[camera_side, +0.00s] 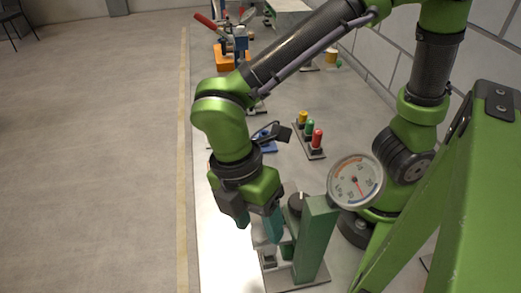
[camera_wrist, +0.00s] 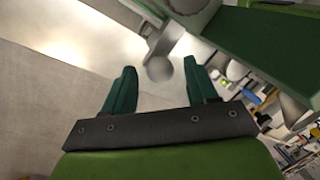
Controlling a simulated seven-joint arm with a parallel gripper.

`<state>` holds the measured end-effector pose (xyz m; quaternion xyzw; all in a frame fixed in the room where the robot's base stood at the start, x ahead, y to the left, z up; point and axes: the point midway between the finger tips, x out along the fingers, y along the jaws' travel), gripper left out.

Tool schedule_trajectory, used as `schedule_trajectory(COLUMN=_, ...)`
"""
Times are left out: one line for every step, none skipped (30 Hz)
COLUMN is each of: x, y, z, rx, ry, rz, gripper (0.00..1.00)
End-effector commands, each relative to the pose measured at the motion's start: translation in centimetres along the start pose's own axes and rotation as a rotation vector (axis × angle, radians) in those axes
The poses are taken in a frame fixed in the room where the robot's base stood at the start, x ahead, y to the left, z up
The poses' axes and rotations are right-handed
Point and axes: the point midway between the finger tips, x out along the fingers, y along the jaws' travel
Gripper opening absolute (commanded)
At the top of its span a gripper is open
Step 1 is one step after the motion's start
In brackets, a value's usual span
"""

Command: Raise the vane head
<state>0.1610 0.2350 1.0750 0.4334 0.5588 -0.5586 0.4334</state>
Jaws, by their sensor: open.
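A green upright stand (camera_side: 316,240) on a grey base plate stands at the lower middle of the side view. A black knob (camera_side: 296,204) shows beside its top. A round dial gauge (camera_side: 355,181) with a red needle is by the stand's upper right. I cannot make out the vane head for certain. My gripper (camera_side: 266,229) points down just left of the stand. In the wrist view my gripper (camera_wrist: 158,88) has its two dark green fingers apart. A rounded grey knob (camera_wrist: 160,68) shows between and beyond the fingertips; contact cannot be told.
A small rack of yellow, green and red pegs (camera_side: 311,138) stands behind the stand. An orange block (camera_side: 232,56) with tools is at the far end of the bench. A green frame (camera_side: 465,190) fills the right side. Open floor (camera_side: 90,160) lies to the left.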

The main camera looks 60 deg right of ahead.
Motion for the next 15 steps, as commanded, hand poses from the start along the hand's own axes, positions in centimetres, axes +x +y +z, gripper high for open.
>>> schedule_trajectory(x=0.26, y=-0.02, z=0.03, rx=0.0, ry=-0.001, rz=-0.001, gripper=0.58)
schedule_trajectory(x=0.33, y=-0.02, z=0.02, rx=0.001, ry=-0.001, rz=-0.001, gripper=0.58)
schedule_trajectory(x=0.4, y=-0.01, z=0.02, rx=0.0, ry=-0.001, rz=-0.001, gripper=0.58)
schedule_trajectory(x=0.42, y=0.0, z=0.02, rx=0.0, ry=0.0, rz=0.0, gripper=0.58)
schedule_trajectory(x=0.43, y=0.0, z=0.02, rx=0.0, ry=0.0, rz=0.0, gripper=0.58)
schedule_trajectory(x=0.43, y=0.0, z=0.01, rx=0.0, ry=0.0, rz=0.0, gripper=0.58)
schedule_trajectory(x=0.42, y=0.0, z=0.01, rx=0.0, ry=0.0, rz=0.0, gripper=0.58)
schedule_trajectory(x=0.41, y=0.01, z=0.01, rx=0.0, ry=0.0, rz=0.0, gripper=0.58)
schedule_trajectory(x=0.41, y=0.0, z=0.01, rx=0.0, ry=0.0, rz=0.0, gripper=0.58)
schedule_trajectory(x=0.4, y=0.0, z=0.01, rx=0.0, ry=0.0, rz=0.0, gripper=0.58)
schedule_trajectory(x=0.4, y=0.0, z=0.01, rx=0.0, ry=0.0, rz=0.0, gripper=0.53)
schedule_trajectory(x=0.39, y=0.0, z=0.01, rx=0.0, ry=0.0, rz=0.0, gripper=0.47)
schedule_trajectory(x=0.39, y=0.0, z=0.01, rx=0.0, ry=0.0, rz=0.0, gripper=0.42)
schedule_trajectory(x=0.39, y=0.0, z=0.01, rx=0.0, ry=0.0, rz=0.0, gripper=0.38)
schedule_trajectory(x=0.38, y=0.0, z=0.01, rx=0.0, ry=0.0, rz=0.0, gripper=0.32)
